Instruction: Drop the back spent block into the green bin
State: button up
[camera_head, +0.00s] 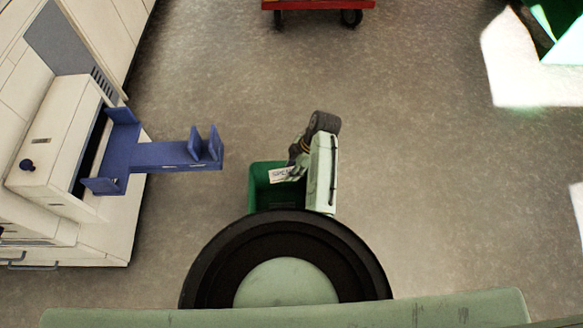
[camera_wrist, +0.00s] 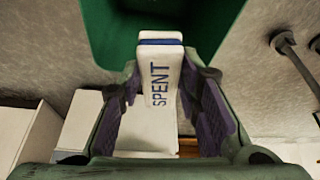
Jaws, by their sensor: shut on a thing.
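The spent block (camera_wrist: 160,80) is white with a blue stripe and the word SPENT. It sits between the purple-grey finger pads of my gripper (camera_wrist: 165,100), which is shut on it. In the head view the white block (camera_head: 282,174) shows over the green bin (camera_head: 257,195), at the end of my gripper (camera_head: 294,168). The bin stands on the floor, partly hidden by my arm and body. In the wrist view the green bin (camera_wrist: 105,30) fills the top, just beyond the block. I cannot tell how high the block is above the bin's floor.
A blue bracket-like holder (camera_head: 165,155) juts out from a white machine (camera_head: 50,140) on the left, with no block visible on it. A red cart (camera_head: 318,4) with black wheels stands at the top. The grey floor (camera_head: 430,150) on the right is clear.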

notch_tip(320, 180, down, 5)
jog(key=b, duration=0.4)
jog(key=shift+f, duration=0.1)
jog(key=o, duration=1)
jog(key=v, duration=1.2)
